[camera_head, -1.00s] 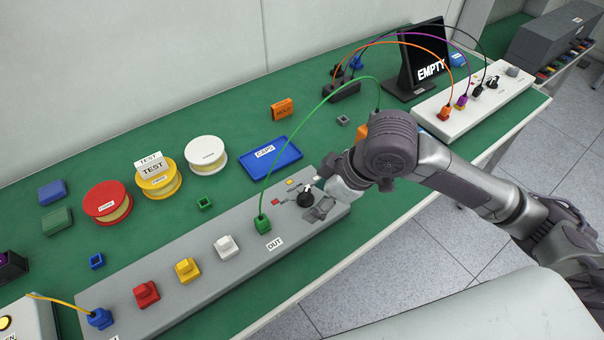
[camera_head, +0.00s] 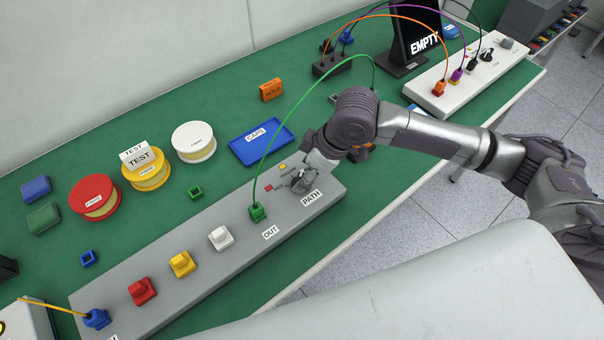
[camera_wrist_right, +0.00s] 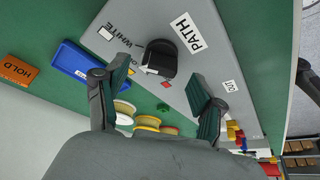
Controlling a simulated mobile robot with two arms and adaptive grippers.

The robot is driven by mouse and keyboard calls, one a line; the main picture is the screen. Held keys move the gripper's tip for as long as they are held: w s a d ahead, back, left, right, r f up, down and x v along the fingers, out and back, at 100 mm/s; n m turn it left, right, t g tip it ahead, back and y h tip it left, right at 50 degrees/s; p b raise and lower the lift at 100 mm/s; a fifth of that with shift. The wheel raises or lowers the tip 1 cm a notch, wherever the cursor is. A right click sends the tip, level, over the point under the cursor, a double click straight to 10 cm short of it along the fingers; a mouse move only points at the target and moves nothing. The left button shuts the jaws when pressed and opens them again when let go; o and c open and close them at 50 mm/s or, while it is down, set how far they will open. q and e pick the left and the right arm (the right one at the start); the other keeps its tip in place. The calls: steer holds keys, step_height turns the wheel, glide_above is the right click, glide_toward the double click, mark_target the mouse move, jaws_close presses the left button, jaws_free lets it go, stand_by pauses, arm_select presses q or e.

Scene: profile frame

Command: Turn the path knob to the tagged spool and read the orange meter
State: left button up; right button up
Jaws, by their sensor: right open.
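The black path knob (camera_wrist_right: 160,62) sits on the grey panel (camera_head: 190,262) beside the PATH label (camera_head: 311,198). White, yellow and red squares lie around it; the WHITE label shows in the wrist view. My right gripper (camera_head: 300,182) is over the knob in the head view. In the wrist view its open fingers (camera_wrist_right: 158,72) stand on either side of the knob, with gaps showing. The exact knob setting is unclear. The yellow spool (camera_head: 147,171) carries a TEST tag (camera_head: 139,156). Red (camera_head: 94,198) and white (camera_head: 194,143) spools flank it. An orange object (camera_head: 361,153) is mostly hidden behind my right arm. My left gripper is not in view.
A green cable arches from the OUT plug (camera_head: 257,212) over the panel beside my gripper. A blue CAPS tray (camera_head: 262,142) and an orange HOLD block (camera_head: 271,90) lie behind. A black screen (camera_head: 420,40) reads EMPTY. A white box with plugs (camera_head: 470,75) stands right.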

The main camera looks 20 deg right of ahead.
steer(key=shift+x, duration=1.15)
steer(key=c, duration=1.1)
steer(key=shift+r+n+g+p, duration=0.3)
steer(key=shift+n+p, duration=0.6)
steer(key=shift+p, duration=0.3)
steer(key=shift+c, duration=0.2)
steer(key=n+g+p, duration=0.1)
steer(key=n+p, duration=0.1)
steer(key=shift+w+f+n+y, duration=0.1)
steer(key=shift+w+n+y, duration=0.05)
steer(key=shift+n+y, duration=0.2)
steer(key=shift+f+n+g, duration=0.1)
steer(key=shift+n+g, duration=0.4)
steer(key=shift+n, duration=0.75)
steer(key=shift+w+n+g, duration=0.15)
steer(key=shift+n+g, duration=0.55)
steer(key=shift+n, duration=1.2)
